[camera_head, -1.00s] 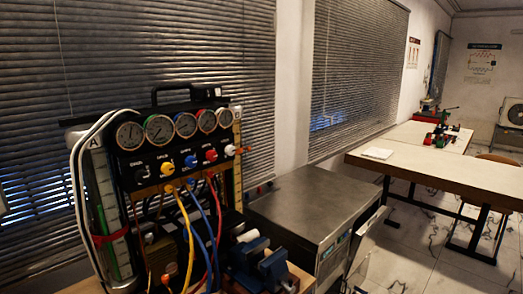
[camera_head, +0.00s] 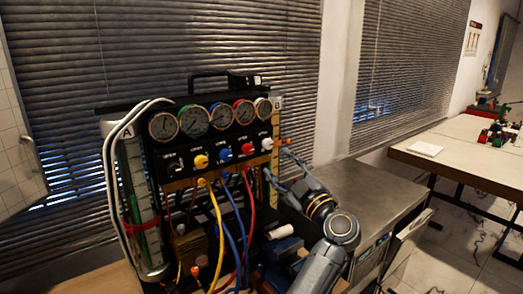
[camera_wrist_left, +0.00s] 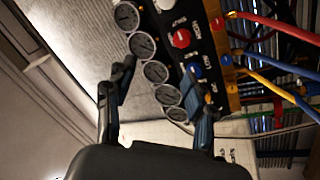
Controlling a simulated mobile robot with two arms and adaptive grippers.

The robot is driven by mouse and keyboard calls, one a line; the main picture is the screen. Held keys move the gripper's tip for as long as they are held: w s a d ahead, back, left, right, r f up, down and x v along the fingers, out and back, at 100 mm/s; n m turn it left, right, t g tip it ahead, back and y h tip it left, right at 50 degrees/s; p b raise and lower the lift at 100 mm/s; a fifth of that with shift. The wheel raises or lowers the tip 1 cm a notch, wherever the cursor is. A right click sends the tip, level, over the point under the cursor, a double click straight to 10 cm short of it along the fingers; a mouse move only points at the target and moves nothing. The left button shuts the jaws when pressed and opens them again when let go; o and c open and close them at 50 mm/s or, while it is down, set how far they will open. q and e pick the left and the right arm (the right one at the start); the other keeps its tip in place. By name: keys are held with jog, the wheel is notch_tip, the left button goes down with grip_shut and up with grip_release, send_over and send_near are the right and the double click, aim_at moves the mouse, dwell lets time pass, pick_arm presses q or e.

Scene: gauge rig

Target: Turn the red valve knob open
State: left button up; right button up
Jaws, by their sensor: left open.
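The red valve knob (camera_head: 248,149) sits on the black panel (camera_head: 215,150) of the gauge rig, between the blue knob (camera_head: 225,154) and the white knob (camera_head: 267,143). In the left wrist view the red knob (camera_wrist_left: 181,38) lies beyond the fingertips, to the upper right. My left gripper (camera_head: 282,170) is at the right side of the rig, apart from the red knob. In its wrist view the fingers of the left gripper (camera_wrist_left: 157,72) are spread with nothing held between them. My right gripper is not in view.
A row of round gauges (camera_head: 221,115) is above the knobs. Yellow (camera_head: 217,220), blue (camera_head: 236,240) and red (camera_head: 248,200) hoses hang below the panel. A metal-topped cabinet (camera_head: 385,185) stands right of the rig; a table (camera_head: 465,150) is farther right.

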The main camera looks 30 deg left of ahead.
aim_at(250, 151)
pick_arm(q)
jog(key=w+a+g+p, duration=0.1)
jog(key=a, duration=0.2)
jog(key=w+a+g+h+p, duration=0.1)
jog(key=w+a, duration=0.1)
jog(key=a, duration=0.2)
jog(key=w+a+g+p, duration=0.1)
jog(key=w+a+p, duration=0.1)
jog(key=a, duration=0.2)
jog(key=shift+f+n+h, duration=0.1)
jog(key=shift+n+h, duration=0.2)
jog(key=shift+n, duration=0.1)
jog(key=shift+w+a+f, duration=0.1)
jog(key=shift+w+a, duration=0.15)
jog(key=shift+a, duration=0.4)
grip_shut()
